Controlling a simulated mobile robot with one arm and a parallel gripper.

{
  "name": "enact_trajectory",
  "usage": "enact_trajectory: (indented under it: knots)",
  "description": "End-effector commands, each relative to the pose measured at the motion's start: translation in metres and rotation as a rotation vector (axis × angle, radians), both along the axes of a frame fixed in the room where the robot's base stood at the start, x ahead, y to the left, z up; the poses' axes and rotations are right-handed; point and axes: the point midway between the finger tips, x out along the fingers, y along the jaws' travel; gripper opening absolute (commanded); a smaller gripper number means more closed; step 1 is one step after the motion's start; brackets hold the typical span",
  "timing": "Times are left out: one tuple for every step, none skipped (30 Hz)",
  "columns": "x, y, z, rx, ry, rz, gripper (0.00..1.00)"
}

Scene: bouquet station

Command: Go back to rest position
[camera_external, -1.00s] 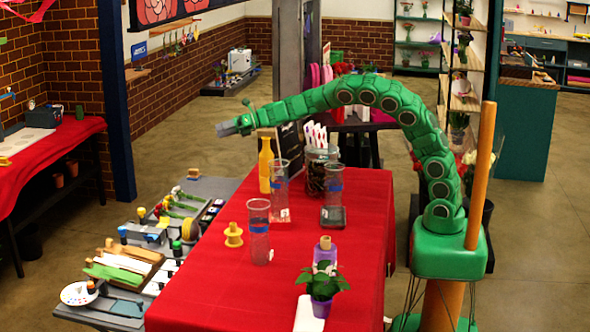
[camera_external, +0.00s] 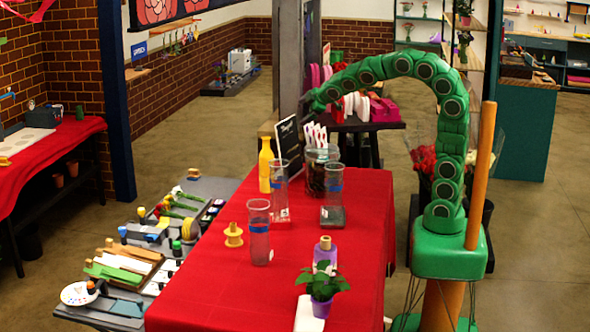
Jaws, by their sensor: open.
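My green segmented arm rises from its base at the right of the external view and arches up and over to the left.
On the red table stand a yellow bottle (camera_external: 265,165), clear cups (camera_external: 258,232), a yellow spool (camera_external: 233,235), a jar (camera_external: 318,172), a small sign (camera_external: 288,143) and a potted plant (camera_external: 322,285). A grey tool bench (camera_external: 120,318) adjoins it on the left.

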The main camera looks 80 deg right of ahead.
Motion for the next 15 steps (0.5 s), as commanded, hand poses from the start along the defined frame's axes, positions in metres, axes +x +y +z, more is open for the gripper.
enact_trajectory:
  knots:
    - [-0.019,0.004,-0.007,0.076,0.011,-0.056,0.98]
    - [-0.031,0.006,-0.011,0.122,0.022,-0.093,0.98]
    - [-0.045,0.011,-0.017,0.186,0.03,-0.138,0.98]
    - [-0.056,0.015,-0.022,0.233,0.041,-0.172,0.98]
    - [-0.067,0.019,-0.026,0.28,0.052,-0.207,0.98]
    - [-0.081,0.026,-0.032,0.342,0.065,-0.25,0.98]
    - [-0.092,0.032,-0.037,0.388,0.079,-0.284,0.98]
    - [-0.104,0.039,-0.041,0.434,0.092,-0.317,0.98]
    - [-0.119,0.048,-0.047,0.493,0.111,-0.359,0.98]
    - [-0.131,0.056,-0.053,0.536,0.132,-0.391,0.98]
    - [-0.142,0.065,-0.058,0.579,0.151,-0.421,0.98]
    - [-0.157,0.076,-0.063,0.631,0.176,-0.458,0.98]
    - [-0.169,0.086,-0.067,0.668,0.199,-0.484,0.98]
    - [-0.181,0.095,-0.07,0.702,0.219,-0.508,0.98]
    - [-0.197,0.108,-0.076,0.74,0.256,-0.537,0.98]
